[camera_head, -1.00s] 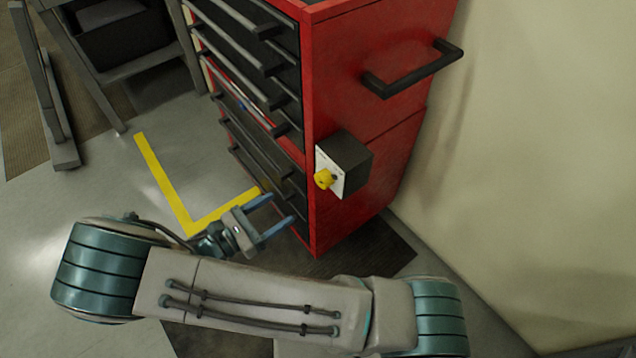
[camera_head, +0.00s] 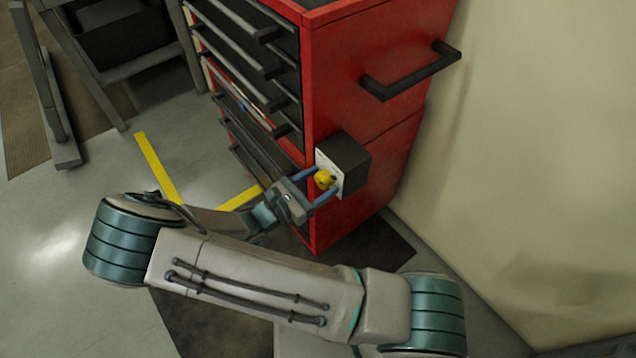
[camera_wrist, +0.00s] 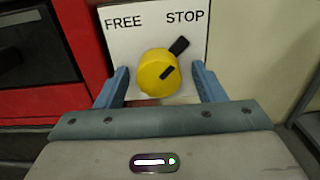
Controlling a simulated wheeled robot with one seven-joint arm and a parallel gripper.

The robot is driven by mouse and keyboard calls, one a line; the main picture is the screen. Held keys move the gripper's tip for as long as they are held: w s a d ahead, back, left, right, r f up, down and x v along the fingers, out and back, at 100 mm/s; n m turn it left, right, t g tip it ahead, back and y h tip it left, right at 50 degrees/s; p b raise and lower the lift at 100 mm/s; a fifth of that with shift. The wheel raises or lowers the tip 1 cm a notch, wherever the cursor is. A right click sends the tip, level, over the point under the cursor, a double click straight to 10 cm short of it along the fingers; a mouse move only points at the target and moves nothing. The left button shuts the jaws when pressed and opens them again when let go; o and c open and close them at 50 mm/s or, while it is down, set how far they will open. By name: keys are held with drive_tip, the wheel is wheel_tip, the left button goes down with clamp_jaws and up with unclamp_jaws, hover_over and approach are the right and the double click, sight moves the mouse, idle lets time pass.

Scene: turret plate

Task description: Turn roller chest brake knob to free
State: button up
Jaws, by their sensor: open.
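The yellow brake knob (camera_head: 324,179) sits on the white face of a dark box on the red roller chest (camera_head: 345,105). In the wrist view the knob (camera_wrist: 158,73) has a black pointer aimed up and right, toward the word STOP. The word FREE is at the upper left of the plate (camera_wrist: 140,38). My gripper (camera_head: 321,183) is open, with its blue fingers on either side of the knob. In the wrist view the fingers of my gripper (camera_wrist: 161,86) stand left and right of the knob, with gaps showing on both sides.
A black handle (camera_head: 412,72) juts from the chest's side above the box. Drawer pulls (camera_head: 262,95) line the chest's front at left. A pale wall (camera_head: 530,150) stands at right. Yellow tape (camera_head: 158,165) marks the open floor at left.

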drive_tip(key=c, duration=1)
drive_tip(key=shift+n, duration=0.3)
drive_tip(key=n+p, duration=0.2)
drive_tip(key=shift+r+n, duration=0.15)
drive_tip(key=shift+n, duration=0.15)
drive_tip(key=n+p, duration=0.2)
drive_tip(key=n, duration=0.3)
drive_tip(key=shift+s+d+p, duration=0.1)
drive_tip(key=shift+p, duration=0.25)
drive_tip(key=n+p, duration=0.1)
drive_tip(key=n, duration=0.8)
drive_tip(key=shift+n+p, duration=0.3)
drive_tip(key=shift+p, duration=0.1)
